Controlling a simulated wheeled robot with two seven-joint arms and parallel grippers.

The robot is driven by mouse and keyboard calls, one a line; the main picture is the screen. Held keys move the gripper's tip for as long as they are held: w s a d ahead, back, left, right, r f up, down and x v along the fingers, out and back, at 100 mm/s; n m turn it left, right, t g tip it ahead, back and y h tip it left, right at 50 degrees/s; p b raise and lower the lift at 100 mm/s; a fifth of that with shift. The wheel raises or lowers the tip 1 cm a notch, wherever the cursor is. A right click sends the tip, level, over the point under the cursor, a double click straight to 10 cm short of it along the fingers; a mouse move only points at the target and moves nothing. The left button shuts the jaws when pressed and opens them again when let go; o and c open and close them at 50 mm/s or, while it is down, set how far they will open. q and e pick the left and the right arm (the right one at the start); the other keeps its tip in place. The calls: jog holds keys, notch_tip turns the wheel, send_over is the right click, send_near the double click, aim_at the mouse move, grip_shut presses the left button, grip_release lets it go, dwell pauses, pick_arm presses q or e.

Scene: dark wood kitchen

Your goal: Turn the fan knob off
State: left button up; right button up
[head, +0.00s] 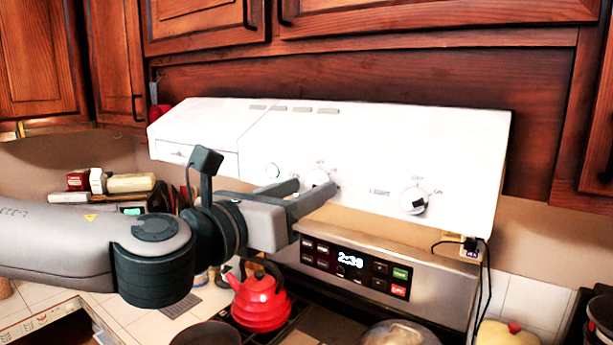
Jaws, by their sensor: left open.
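The white range hood (370,140) has a sloped front panel with two round white knobs. The fan knob (318,177) is the left one and is partly hidden by my left gripper. My left gripper (317,186) comes in from the left with its fingers open. The fingertips show on either side of the fan knob's lower part. I cannot tell whether they touch it. The fan knob's pointer and most of its label are hidden or too small to read. My right gripper is not in view.
The light knob (414,200), with a dark pointer, sits to the right. Below are a stove control panel (350,262), a red kettle (259,302) and pans. Dark wood cabinets (440,15) hang above.

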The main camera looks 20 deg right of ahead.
pick_arm(q)
jog(key=shift+w+d, duration=0.3)
jog(key=shift+d, duration=0.15)
jog(key=c, duration=1)
